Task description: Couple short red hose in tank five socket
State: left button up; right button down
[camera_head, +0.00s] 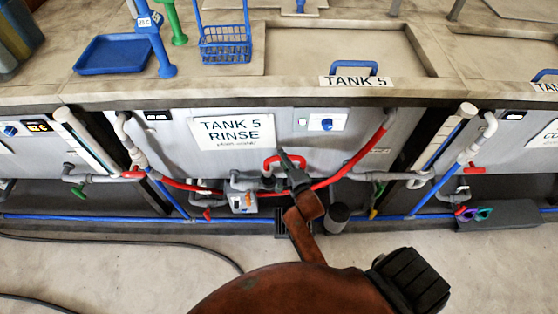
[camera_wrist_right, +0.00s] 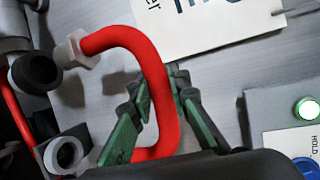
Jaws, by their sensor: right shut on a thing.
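The short red hose (camera_wrist_right: 152,62) is a bent loop with a pale hex nut (camera_wrist_right: 74,50) at its upper left end. My right gripper (camera_wrist_right: 166,104) is shut on the hose, its green-padded fingers on either side of it. The hose's lower end is hidden behind the gripper. In the wrist view a dark round socket (camera_wrist_right: 36,72) lies just left of the nut, and a grey ring-ended pipe (camera_wrist_right: 63,155) lies lower down. I cannot tell whether the nut touches either. In the head view my right gripper (camera_head: 289,162) is at the grey pipework under Tank 5. My left gripper is not in view.
The Tank 5 Rinse sign (camera_head: 232,132) hangs on the panel above the pipework. A long red pipe (camera_head: 350,163) and a blue pipe (camera_head: 395,217) run close by. A black cable (camera_head: 130,242) lies on the floor.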

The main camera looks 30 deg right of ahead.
jog(key=shift+w+d+f, duration=0.25)
jog(key=shift+w+f, duration=0.25)
jog(key=shift+f, duration=0.1)
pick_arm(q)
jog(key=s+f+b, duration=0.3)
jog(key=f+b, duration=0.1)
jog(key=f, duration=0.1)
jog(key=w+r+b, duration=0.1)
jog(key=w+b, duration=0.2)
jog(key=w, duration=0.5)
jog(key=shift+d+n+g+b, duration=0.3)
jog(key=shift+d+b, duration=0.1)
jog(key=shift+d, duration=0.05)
pick_arm(e)
notch_tip(320, 180, down, 7)
jog(key=shift+w+d, duration=0.1)
